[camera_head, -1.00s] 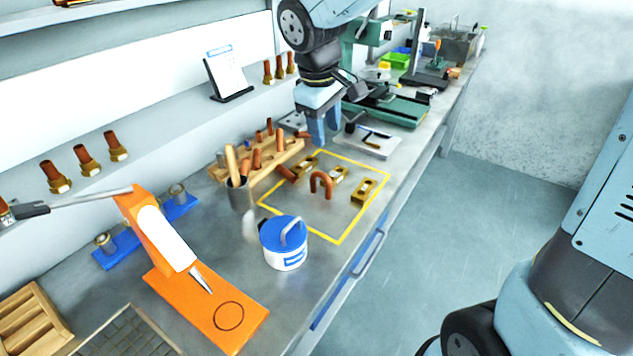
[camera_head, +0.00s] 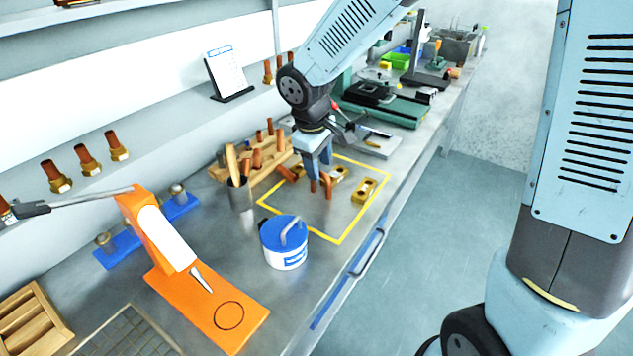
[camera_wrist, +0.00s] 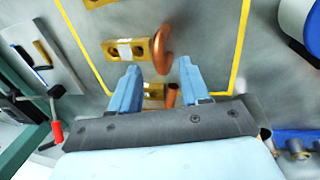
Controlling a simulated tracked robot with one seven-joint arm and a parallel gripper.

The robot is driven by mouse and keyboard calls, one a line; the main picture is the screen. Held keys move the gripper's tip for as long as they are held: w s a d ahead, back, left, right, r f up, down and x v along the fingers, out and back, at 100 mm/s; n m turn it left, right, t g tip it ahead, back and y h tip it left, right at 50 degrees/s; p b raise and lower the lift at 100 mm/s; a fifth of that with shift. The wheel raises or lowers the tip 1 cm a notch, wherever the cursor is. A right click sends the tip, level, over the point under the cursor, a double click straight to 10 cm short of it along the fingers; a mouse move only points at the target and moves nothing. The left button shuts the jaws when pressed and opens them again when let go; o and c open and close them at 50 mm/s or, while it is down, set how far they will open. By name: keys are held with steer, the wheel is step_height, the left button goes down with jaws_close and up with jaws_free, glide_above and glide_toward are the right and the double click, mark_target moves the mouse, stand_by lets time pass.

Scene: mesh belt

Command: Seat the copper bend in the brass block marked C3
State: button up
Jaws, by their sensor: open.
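The copper bend (camera_head: 327,187) is a U-shaped tube standing in the yellow-outlined area, partly hidden by my gripper in the head view. In the wrist view the bend (camera_wrist: 162,48) shows just beyond and between the fingertips. My gripper (camera_head: 318,176) points down over it, open, with nothing held; its two blue fingers also show in the wrist view (camera_wrist: 158,70). Brass blocks lie in the outlined area: a middle one (camera_head: 338,175) and a right one (camera_head: 364,190). Another block (camera_wrist: 153,91) shows between the fingers in the wrist view. I cannot read the marks, so C3 is unclear.
A wooden rack (camera_head: 216,173) with copper pieces and a metal cup (camera_head: 239,195) stand left of the outlined area. A blue-lidded can (camera_head: 284,244) stands in front. The front right of the outlined area is clear.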

mark_target(321, 173)
steer(key=shift+w+d+f, duration=0.15)
steer(key=shift+w+f, duration=0.05)
steer(key=shift+f, duration=0.95)
steer(key=shift+w+d+f, duration=0.15)
steer(key=shift+f, duration=0.95)
steer(key=shift+c, duration=0.3)
jaws_close()
